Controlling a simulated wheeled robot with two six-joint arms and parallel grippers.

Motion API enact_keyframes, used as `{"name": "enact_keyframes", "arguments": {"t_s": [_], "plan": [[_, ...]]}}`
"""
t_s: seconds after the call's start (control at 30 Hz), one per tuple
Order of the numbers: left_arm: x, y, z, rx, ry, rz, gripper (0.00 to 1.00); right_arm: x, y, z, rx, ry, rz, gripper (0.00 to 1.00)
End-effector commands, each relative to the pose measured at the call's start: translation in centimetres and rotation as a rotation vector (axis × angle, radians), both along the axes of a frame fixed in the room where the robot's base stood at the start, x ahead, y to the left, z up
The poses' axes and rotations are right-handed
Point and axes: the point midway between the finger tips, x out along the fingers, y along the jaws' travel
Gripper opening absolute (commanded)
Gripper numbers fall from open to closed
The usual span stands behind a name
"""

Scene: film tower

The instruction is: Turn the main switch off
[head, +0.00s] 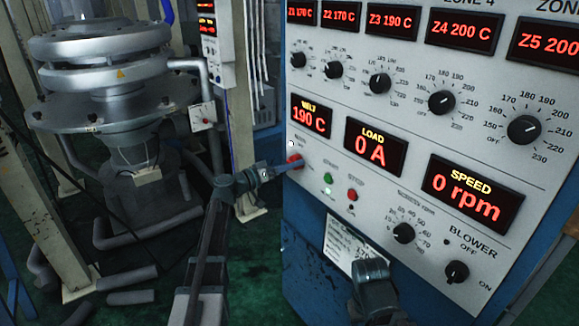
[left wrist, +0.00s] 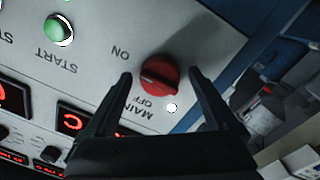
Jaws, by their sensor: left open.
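The red main switch knob (left wrist: 160,72) sits on the white panel face, with ON and OFF printed beside it in the left wrist view. In the head view the knob (head: 292,158) shows at the panel's left edge, partly hidden by my gripper. My left gripper (head: 290,166) is open, its two fingers on either side of the knob in the left wrist view. I cannot tell whether they touch it or which label the knob points to. My right gripper (head: 373,272) is low in front of the cabinet; its jaws are unclear.
The green start button (head: 327,178) and red stop button (head: 352,195) are right of the switch. The displays, such as the load display (head: 375,148), are lit. A paper sheet (head: 352,248) hangs below. A metal machine (head: 110,80) stands at the left, with pipe pieces on the floor.

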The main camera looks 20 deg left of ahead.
Motion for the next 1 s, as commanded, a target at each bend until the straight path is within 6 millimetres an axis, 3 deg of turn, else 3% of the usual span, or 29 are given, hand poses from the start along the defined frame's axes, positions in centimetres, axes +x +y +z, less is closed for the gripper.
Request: {"name": "enact_keyframes", "arguments": {"t_s": [0.17,0.63,1.0], "plan": [[-0.02,0.01,0.00,0.000,0.000,0.000,0.89,0.00,0.00,0.00,0.000,0.000,0.000,0.50],[-0.02,0.05,0.00,0.000,0.000,0.000,0.06,0.00,0.00,0.00,0.000,0.000,0.000,0.50],[-0.05,0.04,-0.04,-0.066,0.052,0.000,0.05,0.00,0.00,-0.13,0.000,0.000,0.000,0.50]]}}
